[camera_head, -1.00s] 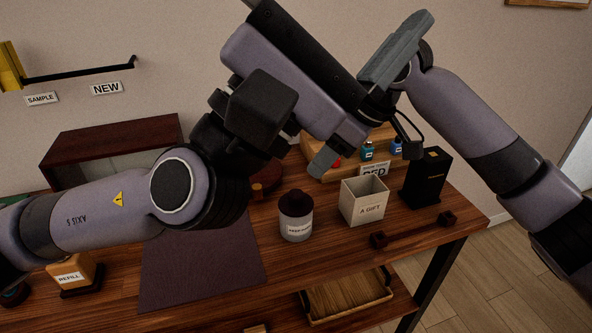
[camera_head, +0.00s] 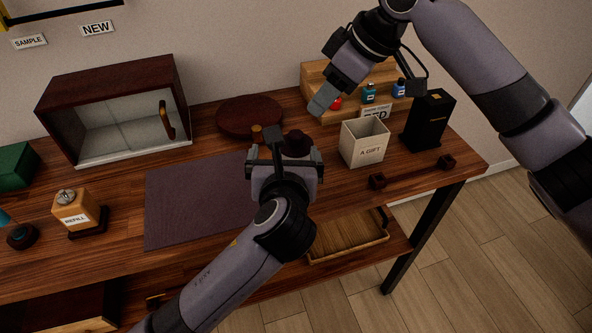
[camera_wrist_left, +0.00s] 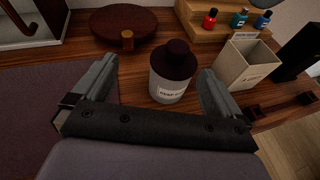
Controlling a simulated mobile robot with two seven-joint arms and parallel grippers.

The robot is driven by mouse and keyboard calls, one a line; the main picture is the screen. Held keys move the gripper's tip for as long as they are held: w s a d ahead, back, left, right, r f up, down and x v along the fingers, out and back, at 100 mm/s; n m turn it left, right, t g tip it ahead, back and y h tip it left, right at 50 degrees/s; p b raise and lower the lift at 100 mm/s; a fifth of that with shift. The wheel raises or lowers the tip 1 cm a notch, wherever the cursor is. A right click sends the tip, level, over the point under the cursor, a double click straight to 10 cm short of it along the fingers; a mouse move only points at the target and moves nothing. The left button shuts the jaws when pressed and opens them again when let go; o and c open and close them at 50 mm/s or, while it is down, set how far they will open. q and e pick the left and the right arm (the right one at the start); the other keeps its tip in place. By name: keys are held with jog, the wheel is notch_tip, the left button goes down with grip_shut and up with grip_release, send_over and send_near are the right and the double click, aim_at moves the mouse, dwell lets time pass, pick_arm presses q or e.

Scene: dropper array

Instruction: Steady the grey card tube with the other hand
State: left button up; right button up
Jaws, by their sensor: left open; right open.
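The grey card tube (camera_wrist_left: 170,88) stands upright on the table with a dark, hat-shaped lid (camera_wrist_left: 173,60) and a partly legible label. In the head view its lid (camera_head: 297,143) shows, but my left gripper hides most of its body. My left gripper (camera_head: 286,160) is open and faces the tube. In the left wrist view its two fingers (camera_wrist_left: 158,68) lie left and right of the tube, with the tube standing between and just beyond them; I see no contact. My right gripper (camera_head: 366,97) is open and empty, above and right of the tube.
A white gift box (camera_head: 364,152) stands right of the tube, with a black box (camera_head: 428,122) beyond it. A wooden stand (camera_head: 318,75) with small bottles is behind. A round dark board (camera_head: 250,113) lies back left. A dark bar (camera_head: 412,173) lies at the front right. The purple mat (camera_head: 190,205) is clear.

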aim_at(308, 157)
pick_arm(q)
jog(key=f, duration=0.1)
jog(key=d+f, duration=0.1)
jog(key=s+f, duration=0.1)
jog(key=shift+d+f+g+h, duration=0.1)
jog(key=shift+d+g+h, duration=0.2)
jog(key=shift+d+g, duration=0.1)
jog(key=shift+d+f, duration=0.1)
jog(key=shift+f, duration=0.2)
jog(key=shift+x, duration=3.5)
jog(key=c, duration=1.1)
jog(key=shift+c, duration=0.4)
jog(key=shift+s+f, duration=0.1)
jog(key=shift+f, duration=0.05)
